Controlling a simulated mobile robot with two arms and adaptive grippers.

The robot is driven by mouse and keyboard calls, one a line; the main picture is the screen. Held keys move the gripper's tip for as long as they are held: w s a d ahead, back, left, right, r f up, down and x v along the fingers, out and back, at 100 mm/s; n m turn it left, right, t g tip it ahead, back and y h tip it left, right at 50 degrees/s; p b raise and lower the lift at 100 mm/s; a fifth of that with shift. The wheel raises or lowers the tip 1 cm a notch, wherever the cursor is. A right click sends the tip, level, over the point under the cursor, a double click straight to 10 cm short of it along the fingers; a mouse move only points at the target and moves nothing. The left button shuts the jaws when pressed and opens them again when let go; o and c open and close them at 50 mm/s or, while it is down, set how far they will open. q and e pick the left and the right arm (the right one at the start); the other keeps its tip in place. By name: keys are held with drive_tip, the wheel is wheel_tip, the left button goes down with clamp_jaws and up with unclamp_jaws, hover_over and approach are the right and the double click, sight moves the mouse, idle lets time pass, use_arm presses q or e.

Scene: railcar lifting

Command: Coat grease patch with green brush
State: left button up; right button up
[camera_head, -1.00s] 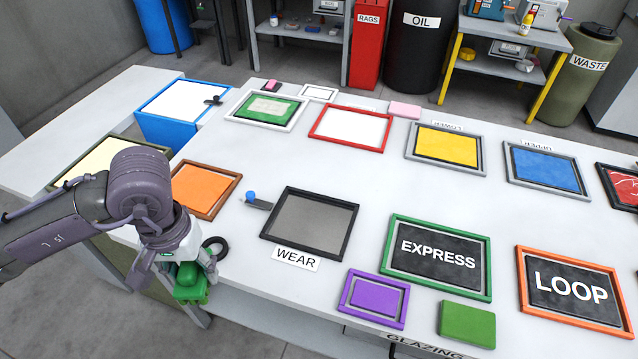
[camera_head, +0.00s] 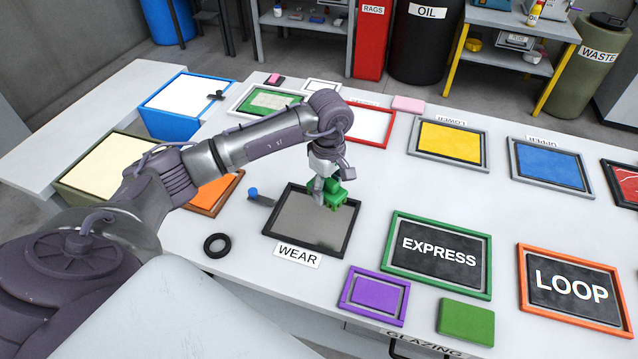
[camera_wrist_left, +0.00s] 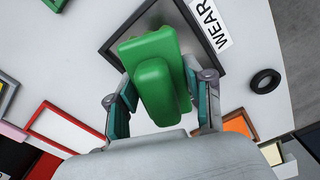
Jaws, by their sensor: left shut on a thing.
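My left gripper (camera_head: 328,186) is shut on the green brush (camera_head: 337,197). It holds the brush over the upper right part of the black-framed grey panel labelled WEAR (camera_head: 305,222). In the left wrist view the green brush (camera_wrist_left: 155,75) sits between the two fingers of the left gripper (camera_wrist_left: 160,105), with the black frame (camera_wrist_left: 110,42) behind it. I cannot tell whether the brush touches the panel. The panel looks plain grey; no separate grease patch stands out. My right gripper is not in view.
A black ring (camera_head: 217,245) lies left of the WEAR label (camera_head: 298,255). A blue-knobbed tool (camera_head: 257,196) lies at the frame's left edge. The purple tray (camera_head: 375,296), green block (camera_head: 466,322) and EXPRESS frame (camera_head: 437,255) are to the right.

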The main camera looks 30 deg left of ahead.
use_arm(q)
drive_tip(key=shift+w+a+f+n+b, duration=0.1)
drive_tip(key=shift+a+f+n+b, duration=0.5)
drive_tip(key=shift+f, duration=0.8)
drive_tip(key=shift+w+a+f+n+b, duration=0.15)
drive_tip(key=shift+a+f+n+b, duration=0.1)
drive_tip(key=shift+a+f+n, duration=0.9)
drive_tip(key=shift+w+a+f+n+b, duration=0.1)
drive_tip(key=shift+a+f+n+b, duration=0.4)
drive_tip(key=shift+f, duration=1.65)
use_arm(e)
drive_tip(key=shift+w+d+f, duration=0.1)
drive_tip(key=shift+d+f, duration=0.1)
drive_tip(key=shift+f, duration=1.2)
